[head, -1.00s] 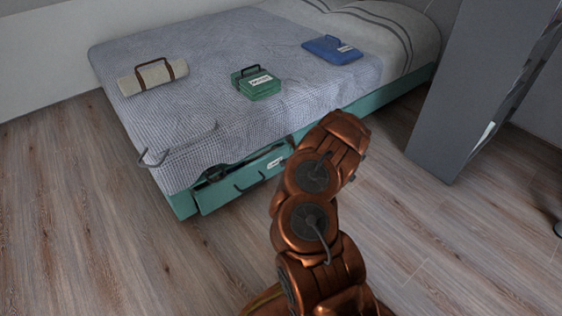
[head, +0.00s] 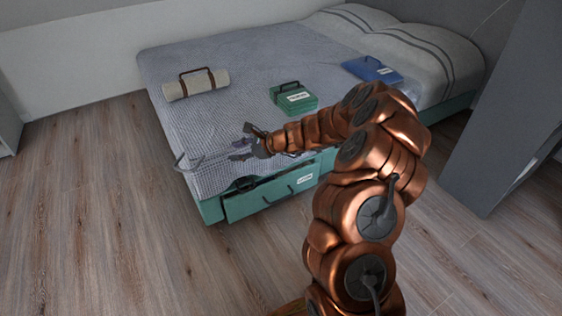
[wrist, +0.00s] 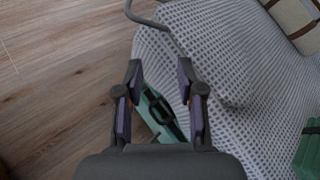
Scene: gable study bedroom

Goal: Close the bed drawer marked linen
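The teal bed drawer (head: 240,207) is in the bed's foot end, with a dark bar handle and a small white label too small to read. It stands partly open, with dark contents showing above its front. In the wrist view a teal part (wrist: 158,105), which looks like the drawer, shows between the fingers. My gripper (head: 245,145) is over the near edge of the bed, above the drawer, apparently not touching it. In the wrist view its two fingers (wrist: 160,75) are spread apart with nothing between their tips.
On the bed (head: 230,125) lie a cream roll with brown straps (head: 196,85), a green case (head: 293,97) and a blue case (head: 372,70). A grey metal rail (head: 195,162) sticks out at the bed's corner. A grey panel (head: 500,120) stands at right. Floor before the drawer is clear.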

